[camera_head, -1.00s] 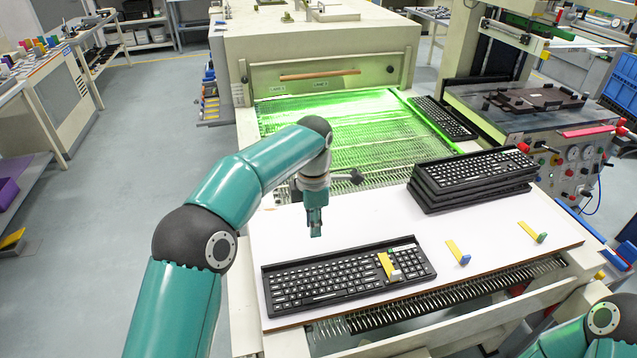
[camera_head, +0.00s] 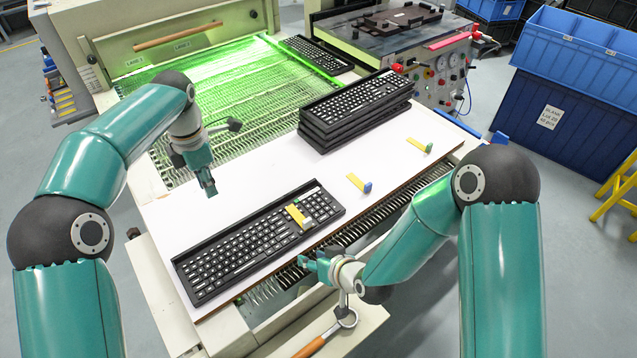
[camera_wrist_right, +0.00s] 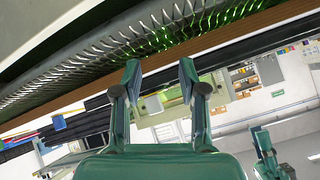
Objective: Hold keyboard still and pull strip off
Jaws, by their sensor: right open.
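A black keyboard (camera_head: 235,250) with pale keys lies on the white board near its front edge. A yellow strip (camera_head: 296,215) with a pale tab end lies across its right part. My left gripper (camera_head: 208,187) hangs above the bare board, behind the keyboard and apart from it. Whether its fingers are open does not show clearly. My right gripper (camera_head: 306,262) is open and empty at the front edge, near the keyboard and apart from the strip. In the right wrist view its two fingers (camera_wrist_right: 160,70) stand apart.
A stack of black keyboards (camera_head: 355,110) stands at the back right of the white board (camera_head: 250,180). An orange-handled tool (camera_head: 325,335) lies below.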

